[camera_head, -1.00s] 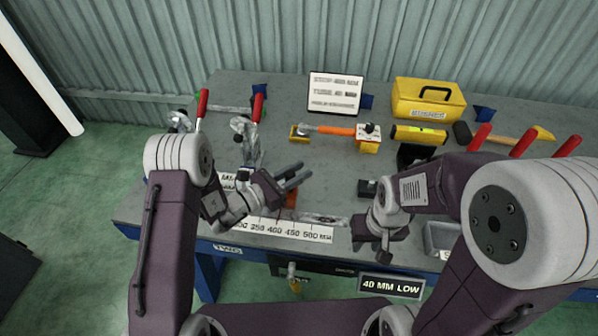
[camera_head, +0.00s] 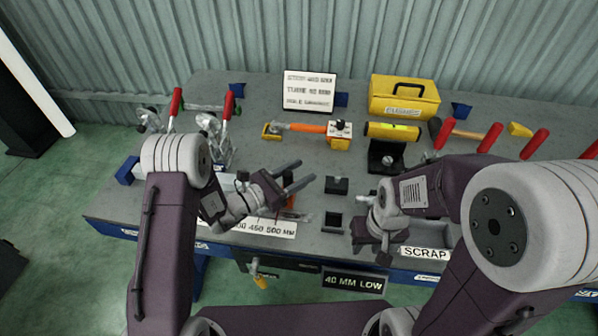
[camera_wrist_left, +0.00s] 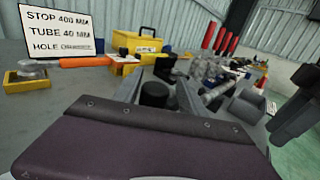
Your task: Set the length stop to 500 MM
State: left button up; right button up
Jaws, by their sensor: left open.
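The orange stop block (camera_head: 289,202) is partly hidden behind my left gripper, near the scale's 500 end. The white length scale (camera_head: 272,229) runs along the bench's front edge; my left arm covers its lower numbers. My left gripper (camera_head: 303,173) is open and empty, its fingers pointing right above the bench, beyond the block. In the left wrist view, black round parts (camera_wrist_left: 155,94) show between its fingers, apart from them. My right gripper (camera_head: 371,250) hangs near the front edge, left of the scrap bin; its finger gap is unclear. A sign (camera_head: 309,91) reads STOP 400 MM.
Red-handled clamps (camera_head: 226,125) stand at left. A yellow case (camera_head: 404,97), an orange-handled tool (camera_head: 305,128) and a hammer (camera_head: 470,134) lie at the back. The SCRAP bin (camera_head: 440,235) is at front right. A 40 MM LOW label (camera_head: 354,282) hangs below the edge.

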aim_at(284, 181)
jog(key=shift+w+a, duration=0.1)
jog(key=shift+a, duration=0.05)
pick_arm(q)
jog(key=v, duration=0.9)
jog(key=shift+a, duration=0.15)
pick_arm(e)
jog(key=shift+f, duration=0.2)
